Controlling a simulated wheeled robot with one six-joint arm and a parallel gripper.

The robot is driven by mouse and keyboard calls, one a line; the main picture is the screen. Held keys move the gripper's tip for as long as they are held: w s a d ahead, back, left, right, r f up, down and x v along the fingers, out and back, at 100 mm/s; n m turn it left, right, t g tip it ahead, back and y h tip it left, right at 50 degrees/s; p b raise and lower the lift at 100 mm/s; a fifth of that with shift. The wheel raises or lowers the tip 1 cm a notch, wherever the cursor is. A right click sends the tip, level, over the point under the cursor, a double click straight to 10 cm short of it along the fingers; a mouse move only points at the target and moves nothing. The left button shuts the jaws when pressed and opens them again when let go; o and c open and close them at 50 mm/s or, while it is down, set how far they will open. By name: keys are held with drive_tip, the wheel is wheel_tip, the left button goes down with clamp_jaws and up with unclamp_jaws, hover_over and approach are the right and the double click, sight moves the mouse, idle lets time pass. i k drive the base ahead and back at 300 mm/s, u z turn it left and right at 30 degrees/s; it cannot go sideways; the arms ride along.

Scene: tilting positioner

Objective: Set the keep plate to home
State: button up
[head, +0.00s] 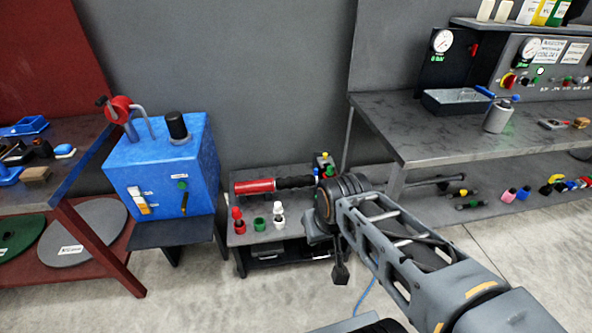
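I cannot surely pick out the keep plate. A round grey plate (90,226) with a small white label lies on the lower shelf of the red bench at the left. The label is too small to read surely. A dark green round plate (17,238) lies left of it, cut by the picture edge. My gripper (340,272) hangs in front of the low grey table, well to the right of both plates. Its dark fingertips point down and are too small to show whether they are open. I see nothing held.
A blue box machine (160,170) with a red-topped lever stands between the red bench and the low table (255,234). The low table bears a red cylinder (254,187) and coloured knobs. A grey workbench (440,130) fills the right. Bare floor shows in front.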

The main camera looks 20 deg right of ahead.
sight(326, 159)
drive_tip(key=u, duration=0.35)
drive_tip(key=k, duration=0.25)
drive_tip(key=z, duration=1.3)
drive_tip(key=i, duration=1.8)
drive_tip(key=u, duration=0.75)
